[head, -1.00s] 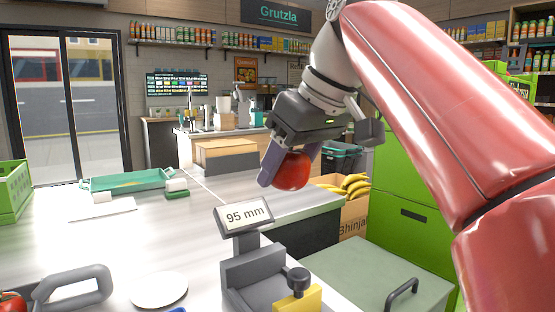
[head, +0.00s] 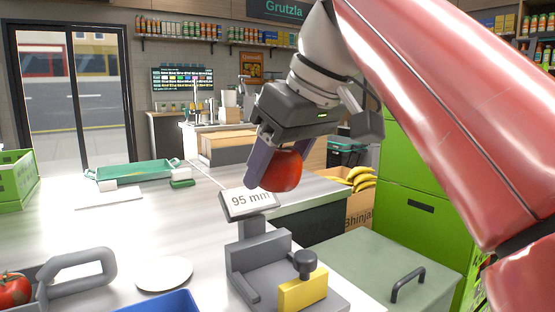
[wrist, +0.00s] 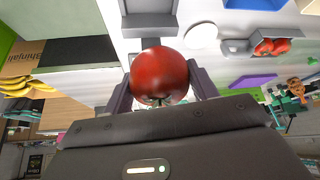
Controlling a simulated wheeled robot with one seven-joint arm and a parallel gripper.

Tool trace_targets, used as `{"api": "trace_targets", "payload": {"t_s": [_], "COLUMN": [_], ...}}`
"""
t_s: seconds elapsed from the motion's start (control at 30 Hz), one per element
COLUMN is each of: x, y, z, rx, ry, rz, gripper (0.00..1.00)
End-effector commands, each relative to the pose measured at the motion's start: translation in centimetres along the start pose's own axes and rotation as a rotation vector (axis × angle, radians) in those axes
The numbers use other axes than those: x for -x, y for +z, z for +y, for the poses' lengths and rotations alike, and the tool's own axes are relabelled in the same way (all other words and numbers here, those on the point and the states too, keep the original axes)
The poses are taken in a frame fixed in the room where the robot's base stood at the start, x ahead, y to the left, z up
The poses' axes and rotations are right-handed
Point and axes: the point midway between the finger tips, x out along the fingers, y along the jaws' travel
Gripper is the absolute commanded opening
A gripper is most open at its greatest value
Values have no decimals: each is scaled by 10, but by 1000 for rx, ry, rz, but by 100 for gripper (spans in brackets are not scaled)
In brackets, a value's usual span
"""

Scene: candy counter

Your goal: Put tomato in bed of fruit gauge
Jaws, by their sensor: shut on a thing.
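A red tomato (head: 281,171) is held between the two fingers of my gripper (head: 272,172). In the wrist view the tomato (wrist: 160,75) sits between both fingertips, with a finger on each side. My gripper is shut on it, in the air above and behind the fruit gauge (head: 262,262). The gauge is grey, with a bed, a yellow block, a dark knob and a display reading 95 mm (head: 249,201). The bed looks empty.
A white disc (head: 164,274) lies left of the gauge, with a blue tray (head: 165,303) in front of it. A grey handled holder with another tomato (head: 14,290) is at the left. A green tray (head: 130,172) lies farther back.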

Motion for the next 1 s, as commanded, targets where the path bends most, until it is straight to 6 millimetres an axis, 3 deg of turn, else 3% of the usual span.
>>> {"api": "trace_targets", "payload": {"t_s": [1.0], "x": [-74], "y": [43], "z": [0], "rx": [0], "ry": [0], "rz": [0], "gripper": [46]}}
